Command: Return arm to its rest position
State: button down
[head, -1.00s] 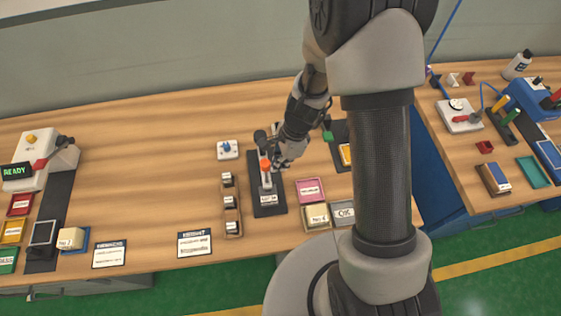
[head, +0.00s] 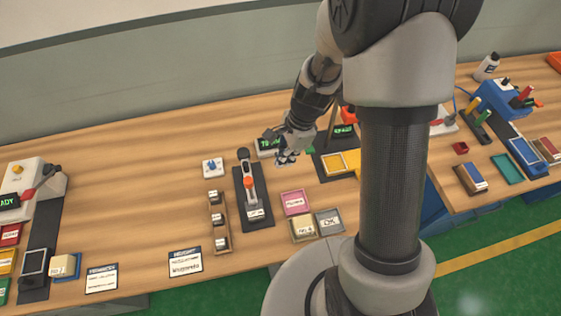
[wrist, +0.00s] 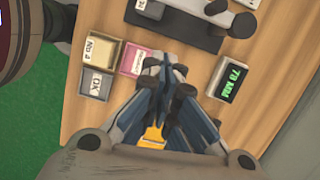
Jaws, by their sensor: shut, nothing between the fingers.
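My gripper (head: 286,158) is in the head view, above the back part of the bench, right of the dark stand (head: 253,205) with the orange knob. In the wrist view my gripper (wrist: 172,92) points down over the bench with its fingers together and empty. My arm rises from it to the upper right of the head view. Beneath the fingers in the wrist view, part of a yellow thing (wrist: 153,136) shows; the rest is hidden.
Pink (head: 295,203), cream (head: 303,228) and grey (head: 329,222) trays sit right of the stand. A lit green display (wrist: 234,80) stands near my gripper. A wooden rack (head: 218,221) stands left of the stand. The bench's left middle (head: 130,180) is clear.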

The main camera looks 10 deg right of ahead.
jog(key=shift+r, duration=0.25)
jog(key=s+r+n+t+h+b, duration=0.1)
jog(key=s+r+n+b, duration=0.1)
jog(key=s+r+n, duration=0.3)
jog(key=s+r+n+t+b, duration=0.1)
jog(key=r+n+b, duration=0.15)
jog(key=r, duration=0.45)
jog(key=s+d+r+n+t+h+b, duration=0.1)
jog(key=s+r+n+b, duration=0.1)
jog(key=s+n, duration=0.2)
jog(key=s+d+r+n+t+b, duration=0.1)
jog(key=s+r+n, duration=0.1)
jog(key=s+n, duration=0.3)
jog(key=shift+s+d+t+h+b, duration=0.3)
jog(key=shift+s+t+h+b, duration=0.1)
jog(key=shift+s, duration=0.85)
